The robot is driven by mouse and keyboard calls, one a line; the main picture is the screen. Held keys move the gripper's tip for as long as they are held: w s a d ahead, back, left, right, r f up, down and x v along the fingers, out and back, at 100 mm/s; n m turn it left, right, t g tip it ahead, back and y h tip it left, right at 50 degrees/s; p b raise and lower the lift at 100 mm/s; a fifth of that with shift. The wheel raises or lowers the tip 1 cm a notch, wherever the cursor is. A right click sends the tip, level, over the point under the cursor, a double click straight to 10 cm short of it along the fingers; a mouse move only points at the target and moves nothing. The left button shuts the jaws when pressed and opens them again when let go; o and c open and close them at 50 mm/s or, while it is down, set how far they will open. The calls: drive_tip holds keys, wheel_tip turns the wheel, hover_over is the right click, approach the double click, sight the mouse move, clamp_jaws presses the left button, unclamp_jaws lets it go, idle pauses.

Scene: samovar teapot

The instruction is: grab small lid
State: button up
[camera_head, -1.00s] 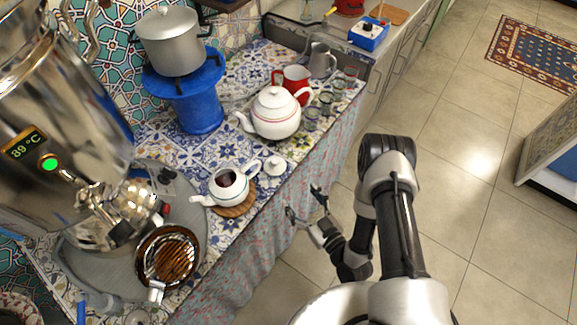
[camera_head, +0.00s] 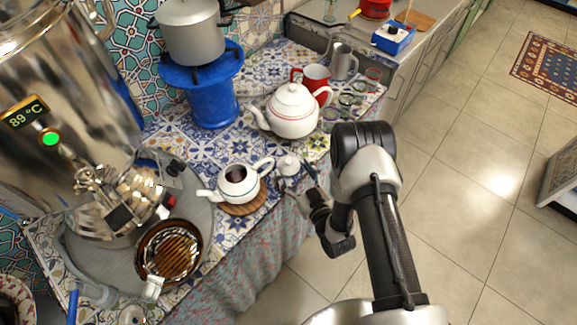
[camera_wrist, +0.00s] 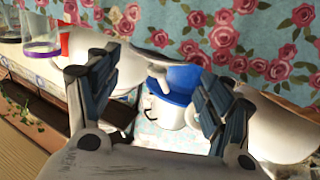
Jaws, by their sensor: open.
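The small white lid (camera_head: 288,166) with its knob sits on the tiled counter, to the right of the small white teapot (camera_head: 238,184). The teapot has no lid on and stands on a round wooden coaster (camera_head: 248,207). My gripper (camera_head: 296,178) is at the counter's front edge, its fingers spread close around the near side of the lid. Whether they touch it I cannot tell. In the wrist view my gripper (camera_wrist: 158,86) is open, with white shapes between and beyond the fingers; which one is the lid is unclear.
A larger lidded white teapot (camera_head: 292,112) stands behind the lid, with a red mug (camera_head: 316,78) and several small glasses nearby. A blue stand (camera_head: 205,85) bears a grey pot (camera_head: 190,32). The big samovar (camera_head: 60,110) fills the left.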

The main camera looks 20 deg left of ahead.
sight(290, 163)
drive_tip(key=b+x, duration=0.1)
drive_tip(key=x, duration=0.3)
drive_tip(key=shift+w+a+r, duration=0.1)
drive_tip(key=shift+w, duration=0.1)
drive_tip(key=shift+c, duration=0.3)
drive_tip(key=c, duration=0.8)
drive_tip(key=shift+o, duration=0.2)
